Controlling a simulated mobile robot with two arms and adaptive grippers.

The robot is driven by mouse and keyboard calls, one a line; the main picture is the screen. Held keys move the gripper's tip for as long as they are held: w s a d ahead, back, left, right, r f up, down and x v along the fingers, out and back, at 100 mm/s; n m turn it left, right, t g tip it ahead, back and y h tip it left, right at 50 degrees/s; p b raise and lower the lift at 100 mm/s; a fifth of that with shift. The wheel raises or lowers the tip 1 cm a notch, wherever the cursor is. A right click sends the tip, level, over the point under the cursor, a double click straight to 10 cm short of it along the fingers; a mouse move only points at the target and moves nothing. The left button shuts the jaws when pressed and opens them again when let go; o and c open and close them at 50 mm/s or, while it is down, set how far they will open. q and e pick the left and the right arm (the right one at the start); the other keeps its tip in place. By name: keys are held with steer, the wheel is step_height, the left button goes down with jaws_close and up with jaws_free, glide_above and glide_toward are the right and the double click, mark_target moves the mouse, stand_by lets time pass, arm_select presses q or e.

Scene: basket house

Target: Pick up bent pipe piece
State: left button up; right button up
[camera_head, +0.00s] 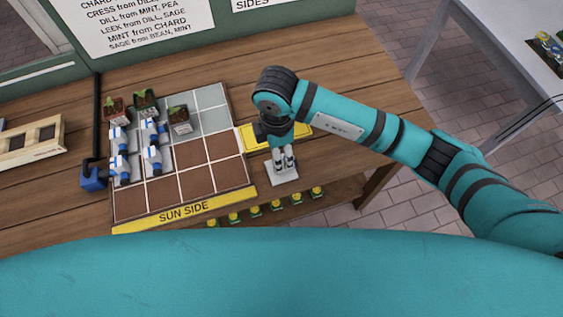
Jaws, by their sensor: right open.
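Several blue-and-white pieces (153,157) stand on the left columns of a gridded board (208,178) on the wooden table. They look like pipe fittings, but they are too small to tell which one is bent. My right gripper (284,168) comes in from the right and points down over a small pale plate (283,175), right of the board. Its fingers are apart, and I see no piece clearly between them; the plate's middle is partly hidden. My left gripper is out of view.
Potted seedlings (180,121) stand at the board's back left. A blue fitting (93,179) with a black pipe is at its left edge. A wooden crate (34,140) lies farther left. Yellow-and-green items (277,205) line a lower shelf. The table's back right is clear.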

mark_target(282, 159)
steer(key=f+p, duration=0.1)
steer(key=f, duration=0.1)
steer(key=d+f+p, duration=0.1)
steer(key=f, duration=0.2)
steer(key=shift+w+f, duration=0.1)
steer(key=shift+f, duration=0.4)
jaws_close()
